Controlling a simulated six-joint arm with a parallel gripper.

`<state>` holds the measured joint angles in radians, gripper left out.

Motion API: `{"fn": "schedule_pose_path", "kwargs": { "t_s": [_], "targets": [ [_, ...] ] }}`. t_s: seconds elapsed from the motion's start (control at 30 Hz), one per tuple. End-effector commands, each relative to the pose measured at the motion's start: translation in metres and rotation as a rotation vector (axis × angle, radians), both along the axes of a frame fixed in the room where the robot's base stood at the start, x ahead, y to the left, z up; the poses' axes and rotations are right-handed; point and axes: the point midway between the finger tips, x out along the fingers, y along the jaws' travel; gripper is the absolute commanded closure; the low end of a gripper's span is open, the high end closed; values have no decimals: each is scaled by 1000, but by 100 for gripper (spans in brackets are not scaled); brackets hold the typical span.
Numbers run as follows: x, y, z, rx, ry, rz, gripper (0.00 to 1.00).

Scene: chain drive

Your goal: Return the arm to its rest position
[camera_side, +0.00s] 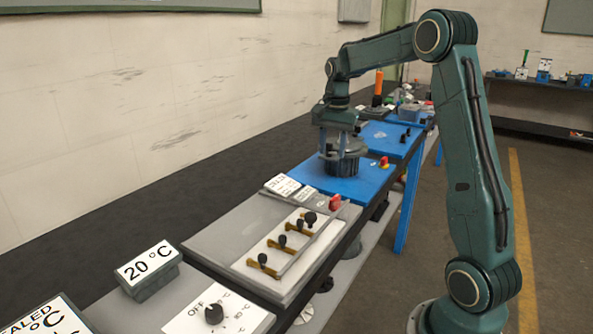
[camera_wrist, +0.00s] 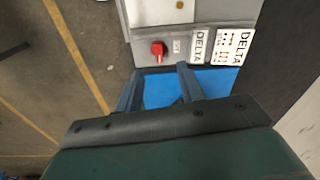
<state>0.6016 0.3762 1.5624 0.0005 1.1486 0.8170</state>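My arm reaches from the right over the bench in the side view, bent down at the wrist. My gripper (camera_side: 340,145) is over the blue panel (camera_side: 372,186). A dark round part (camera_side: 342,168) shows directly below it on that panel; I cannot tell whether they touch. In the wrist view my gripper (camera_wrist: 159,70) has its two fingers apart, with blue surface (camera_wrist: 158,92) and nothing clearly held between them. The gripper body hides what lies directly beneath it.
A grey panel with several black knobs (camera_side: 282,240) lies nearer the camera. A red knob (camera_side: 335,202) sits at its far edge, also seen in the wrist view (camera_wrist: 158,48). An orange-topped post (camera_side: 378,85) stands behind the gripper. Open floor (camera_side: 390,290) lies right of the bench.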

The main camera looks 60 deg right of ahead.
Motion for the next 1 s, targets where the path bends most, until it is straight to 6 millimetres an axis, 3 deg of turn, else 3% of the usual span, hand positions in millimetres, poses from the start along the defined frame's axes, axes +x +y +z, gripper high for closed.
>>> {"fn": "schedule_pose_path", "kwargs": {
  "t_s": [0.2,0.5,0.73,1.0],
  "targets": [
    [-14,57,33,-43,-50,206,62],
    [-48,127,62,-106,-117,488,62],
    [-83,174,72,-157,-169,702,62],
    [-130,219,72,-221,-232,951,62]
  ]
}}
